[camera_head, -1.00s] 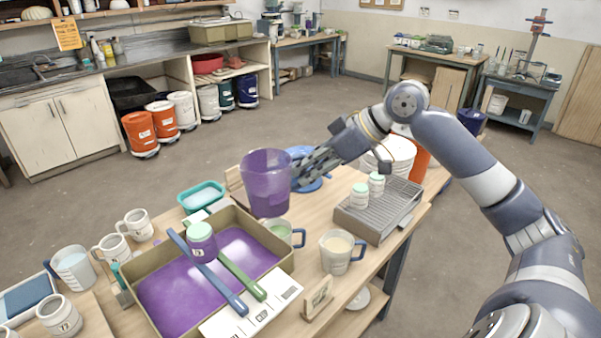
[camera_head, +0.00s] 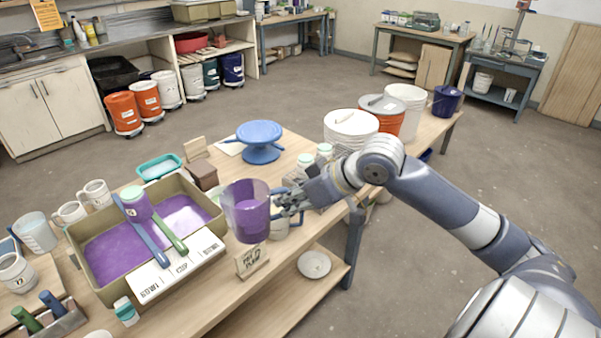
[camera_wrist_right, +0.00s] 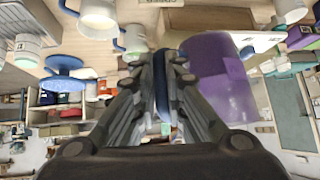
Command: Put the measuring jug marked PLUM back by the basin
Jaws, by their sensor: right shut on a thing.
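A clear measuring jug (camera_head: 247,211) with purple contents is upright to the right of the basin, above a small wooden sign. I cannot tell whether its base touches the table. My right gripper (camera_head: 280,203) is shut on its blue handle; the handle (camera_wrist_right: 160,82) shows between the fingers in the wrist view, with the jug (camera_wrist_right: 222,85) to their right. No PLUM mark is legible on the jug. The basin (camera_head: 205,243) is a tan rectangular tray of purple glaze, with blue and green sticks and a purple jar across it. My left gripper is not in view.
The wooden sign (camera_head: 252,262) stands near the table's front edge. Another jug is partly hidden behind the gripper. A blue turntable (camera_head: 260,141) stands behind, and white buckets (camera_head: 350,130) stand at the right. White mugs and another jug (camera_head: 36,232) are left of the basin.

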